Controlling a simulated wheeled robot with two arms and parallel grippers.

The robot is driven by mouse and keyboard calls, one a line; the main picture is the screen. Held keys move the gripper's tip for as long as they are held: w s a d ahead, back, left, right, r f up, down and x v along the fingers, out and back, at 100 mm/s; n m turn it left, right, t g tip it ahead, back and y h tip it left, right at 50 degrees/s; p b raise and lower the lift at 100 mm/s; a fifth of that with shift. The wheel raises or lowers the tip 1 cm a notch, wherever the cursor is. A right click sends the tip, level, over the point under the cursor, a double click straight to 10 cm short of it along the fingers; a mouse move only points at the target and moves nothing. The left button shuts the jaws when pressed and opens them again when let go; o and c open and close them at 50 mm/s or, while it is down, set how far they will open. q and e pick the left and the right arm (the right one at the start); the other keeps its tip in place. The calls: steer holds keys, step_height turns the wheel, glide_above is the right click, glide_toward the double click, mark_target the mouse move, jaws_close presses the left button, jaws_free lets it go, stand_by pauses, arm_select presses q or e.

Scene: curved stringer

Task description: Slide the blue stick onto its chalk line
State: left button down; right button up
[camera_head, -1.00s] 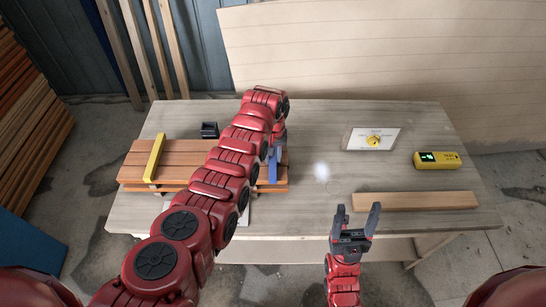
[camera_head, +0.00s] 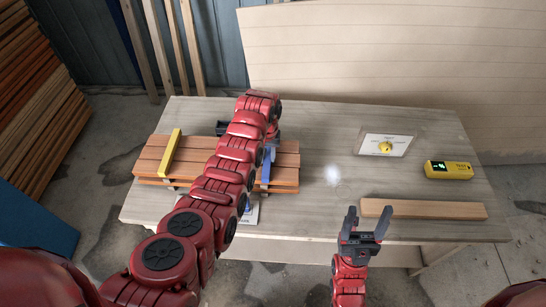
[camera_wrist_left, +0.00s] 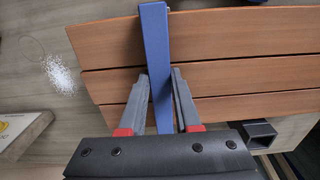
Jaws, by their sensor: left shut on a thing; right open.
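The blue stick (camera_head: 266,168) lies across the stack of reddish-brown boards (camera_head: 287,163), in from their right end. In the left wrist view the blue stick (camera_wrist_left: 154,45) crosses the boards (camera_wrist_left: 235,70) between the fingers. My left gripper (camera_head: 271,143) is shut on it near its far end; the left gripper's fingers (camera_wrist_left: 160,95) show on both sides of it. My arm hides the middle of the boards in the head view. I cannot make out a chalk line on the boards. My right gripper (camera_head: 366,216) is open and empty over the table's front edge.
A yellow stick (camera_head: 171,152) lies across the boards' left part. A black hollow block (camera_wrist_left: 259,133) stands behind the boards. A white card with a yellow knob (camera_head: 385,146), a yellow meter (camera_head: 448,170) and a loose wood strip (camera_head: 425,209) lie right. A white powder patch (camera_head: 332,175) marks the table.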

mark_target(265, 159)
arm_select(q)
steer(key=shift+a, duration=0.3)
steer(key=c, duration=0.5)
jaws_free()
steer(key=shift+c, duration=0.2)
step_height(265, 159, up, 12)
